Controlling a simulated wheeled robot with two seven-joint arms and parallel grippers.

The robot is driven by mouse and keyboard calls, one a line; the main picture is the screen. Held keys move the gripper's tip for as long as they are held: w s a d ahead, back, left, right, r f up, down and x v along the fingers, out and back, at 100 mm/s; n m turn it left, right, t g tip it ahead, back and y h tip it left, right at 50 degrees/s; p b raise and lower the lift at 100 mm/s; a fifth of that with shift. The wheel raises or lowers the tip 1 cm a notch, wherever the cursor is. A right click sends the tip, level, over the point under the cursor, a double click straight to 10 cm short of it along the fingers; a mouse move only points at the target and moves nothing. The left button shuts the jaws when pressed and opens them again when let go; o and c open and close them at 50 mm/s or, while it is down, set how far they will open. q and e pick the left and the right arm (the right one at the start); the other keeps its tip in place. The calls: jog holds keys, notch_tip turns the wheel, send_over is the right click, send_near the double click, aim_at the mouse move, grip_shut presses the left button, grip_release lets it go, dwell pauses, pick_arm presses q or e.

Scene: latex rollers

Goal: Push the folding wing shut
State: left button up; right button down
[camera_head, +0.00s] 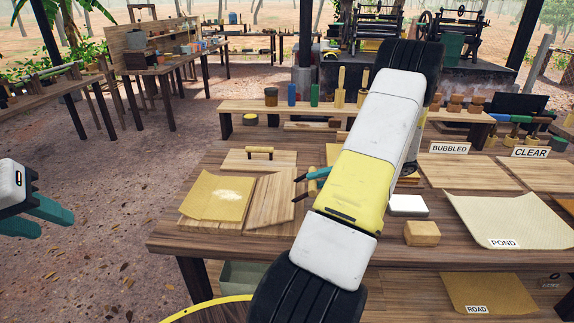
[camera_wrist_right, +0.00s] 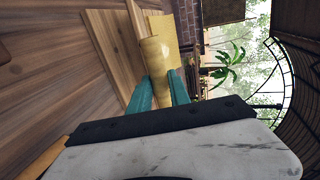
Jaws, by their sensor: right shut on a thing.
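A wooden folding board lies on the main table in the head view. Its right panel, which looks like the folding wing (camera_head: 268,202), sits at an angle beside a yellow sheet (camera_head: 213,197) with a pale powdery patch. The sheet also shows beyond my fingers in the right wrist view (camera_wrist_right: 158,48). My right gripper (camera_head: 299,188) is at the panel's right edge, its teal fingers closed on a small tan piece, mostly hidden. Whether that piece belongs to the wing I cannot tell. My left gripper (camera_head: 60,214) is off the table at the far left, apparently empty.
A board with a handle (camera_head: 259,157) lies behind the sheet. A white block (camera_head: 408,205), a tan block (camera_head: 422,233) and the POND sheet (camera_head: 508,220) lie to the right. My right arm hides the table's middle. A shelf with bottles (camera_head: 292,94) stands behind.

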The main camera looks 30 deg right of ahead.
jog(key=shift+s+d+f, duration=0.1)
jog(key=shift+f, duration=0.3)
jog(key=c, duration=1.2)
grip_release()
jog(key=v, duration=0.7)
jog(key=shift+s+d+r, duration=0.2)
jog(key=shift+s+d, duration=0.05)
jog(key=shift+d, duration=0.05)
